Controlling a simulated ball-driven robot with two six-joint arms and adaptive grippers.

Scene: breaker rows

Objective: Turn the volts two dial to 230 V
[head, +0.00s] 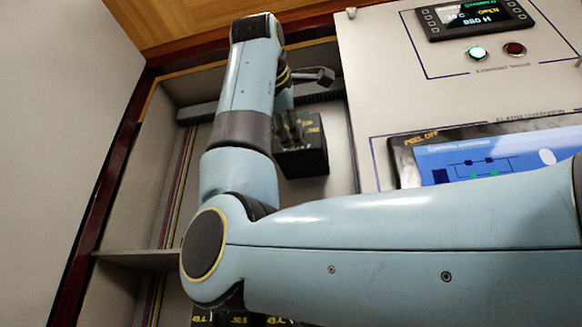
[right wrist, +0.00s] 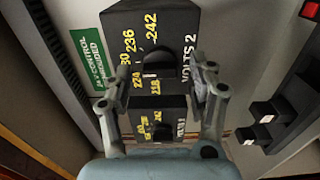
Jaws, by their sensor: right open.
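The volts two dial is a dark knob (right wrist: 158,64) on a black block lettered VOLTS 2 (right wrist: 188,62), with yellow figures around it, among them 236 and 242. I cannot tell which figure its pointer meets. My right gripper (right wrist: 162,72) is open, its two fingers on either side of the knob's lower part. I cannot tell whether they touch it. In the head view my right gripper (head: 290,126) reaches down over a black block (head: 308,160), partly hidden by my arm. My left gripper is not in view.
Below the dial in the right wrist view is a second black dial block (right wrist: 158,120). A green label (right wrist: 88,58) lies to its left, black breakers (right wrist: 268,120) to its right. In the head view a panel with screens (head: 478,155) fills the right side.

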